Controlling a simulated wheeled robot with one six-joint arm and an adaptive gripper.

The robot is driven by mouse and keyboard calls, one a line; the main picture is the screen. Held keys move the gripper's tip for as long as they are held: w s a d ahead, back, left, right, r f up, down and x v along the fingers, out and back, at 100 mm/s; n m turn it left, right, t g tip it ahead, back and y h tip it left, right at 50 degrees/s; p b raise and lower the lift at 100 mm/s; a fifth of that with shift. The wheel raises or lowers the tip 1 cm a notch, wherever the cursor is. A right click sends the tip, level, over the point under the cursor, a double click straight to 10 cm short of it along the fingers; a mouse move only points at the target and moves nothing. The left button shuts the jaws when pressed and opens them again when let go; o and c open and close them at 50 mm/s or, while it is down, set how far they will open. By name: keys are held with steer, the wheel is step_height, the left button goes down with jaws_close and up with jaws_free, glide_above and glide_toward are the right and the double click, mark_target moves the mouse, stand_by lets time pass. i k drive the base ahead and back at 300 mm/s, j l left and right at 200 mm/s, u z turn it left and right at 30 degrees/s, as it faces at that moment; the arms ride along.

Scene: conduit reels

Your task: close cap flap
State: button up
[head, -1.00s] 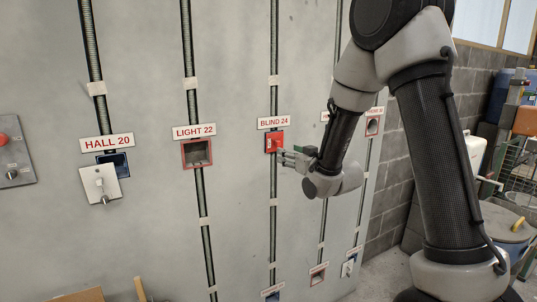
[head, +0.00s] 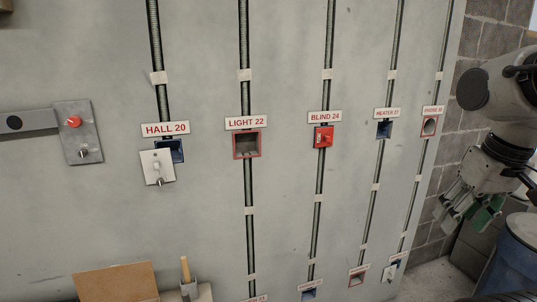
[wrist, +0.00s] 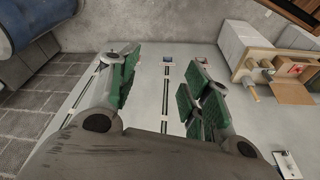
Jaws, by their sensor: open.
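I cannot tell for sure which part is the cap flap. A red cover with a small pale switch (head: 323,137) sits on the wall under the BLIND 24 label in the head view. Under HALL 20, a white switch plate (head: 157,167) hangs slightly tilted and off-centre, with part of a blue box (head: 178,151) showing behind it. Under LIGHT 22 is an open red-rimmed box (head: 236,146). My gripper (head: 470,214) is at the far right, away from these boxes. In the wrist view, its green-padded fingers (wrist: 160,88) are spread apart with nothing between them.
Further right are a blue box (head: 384,129) under HEATER 27 and a red-rimmed box (head: 429,127). More boxes line the wall's bottom. A grey panel with a red button (head: 74,122) is at left. A blue barrel (head: 512,252) stands at lower right, below my arm.

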mark_target(132, 282)
steer(key=u, duration=1.65)
